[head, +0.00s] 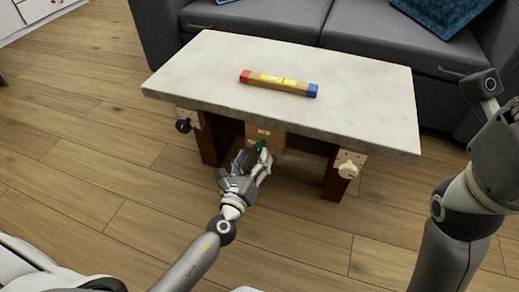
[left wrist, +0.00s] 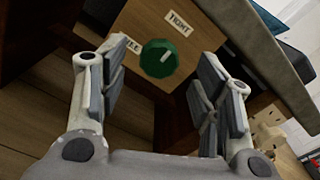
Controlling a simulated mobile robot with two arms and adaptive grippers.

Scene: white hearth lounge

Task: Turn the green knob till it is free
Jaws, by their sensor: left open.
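The green knob (head: 259,146) sits on a wooden block (head: 281,142) under the table's front edge. In the left wrist view the green knob (left wrist: 158,58) is faceted, with a short white mark pointing up and right. A label (left wrist: 179,22) reading "TIGHT" is above it, and a second label (left wrist: 130,43) is partly hidden. My left gripper (head: 253,161) is open in front of the knob. Its fingers stand to either side of the knob, with visible gaps; I cannot tell the depth between fingertips and knob. My right arm shows at the right, but its gripper is not visible.
The pale stone tabletop (head: 350,112) carries a wooden bar (head: 279,84) with red and blue ends. A black knob (head: 184,126) is at the left leg and a cream knob (head: 348,171) at the right leg. A grey sofa (head: 300,20) stands behind. The front floor is clear.

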